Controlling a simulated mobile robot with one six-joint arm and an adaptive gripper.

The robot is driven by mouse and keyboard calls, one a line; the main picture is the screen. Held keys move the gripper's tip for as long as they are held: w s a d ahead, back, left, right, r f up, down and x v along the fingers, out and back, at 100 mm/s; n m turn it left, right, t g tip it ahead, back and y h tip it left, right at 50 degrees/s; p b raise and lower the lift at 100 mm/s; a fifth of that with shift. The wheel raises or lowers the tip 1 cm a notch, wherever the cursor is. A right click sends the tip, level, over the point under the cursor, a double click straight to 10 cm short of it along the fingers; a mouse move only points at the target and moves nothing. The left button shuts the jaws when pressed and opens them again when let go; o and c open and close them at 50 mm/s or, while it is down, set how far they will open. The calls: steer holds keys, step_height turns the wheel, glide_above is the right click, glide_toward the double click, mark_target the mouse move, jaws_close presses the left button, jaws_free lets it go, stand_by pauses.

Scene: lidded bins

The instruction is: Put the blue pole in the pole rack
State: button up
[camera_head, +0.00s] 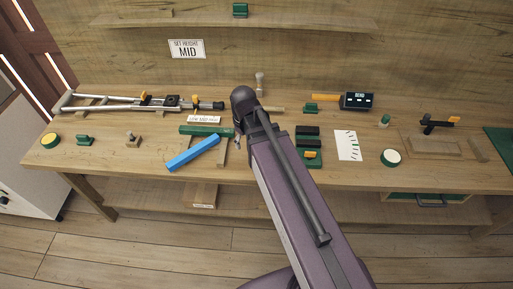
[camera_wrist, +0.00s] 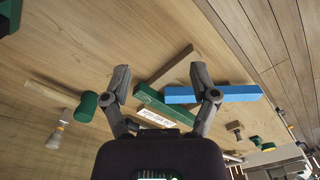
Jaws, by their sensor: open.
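The blue pole (camera_head: 193,152) lies slanted on the workbench, its lower left end near the front edge. In the wrist view the blue pole (camera_wrist: 240,93) runs behind the right finger, one end showing between the fingers. My gripper (camera_wrist: 160,72) is open, its two fingers apart with nothing held. In the head view my arm hides most of the gripper. A green bar (camera_head: 205,131) lies just behind the blue pole, and it also shows in the wrist view (camera_wrist: 163,106). Wooden strips (camera_head: 225,152) sit beside them. I cannot tell for certain which part is the pole rack.
A white label (camera_head: 204,119) stands behind the green bar. Metal crutch-like rods (camera_head: 120,103) lie at the back left. Green blocks (camera_head: 308,142), a marked sheet (camera_head: 348,145) and a round green-rimmed disc (camera_head: 390,157) are right of my arm. A shelf (camera_head: 290,22) runs above.

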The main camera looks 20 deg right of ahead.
steer(key=s+d+m, duration=0.1)
steer(key=s+m, duration=0.2)
steer(key=s+d+m, duration=0.1)
steer(key=m, duration=0.1)
steer(key=shift+s+d, duration=0.15)
steer(key=shift+d, duration=0.2)
stand_by(1.0)
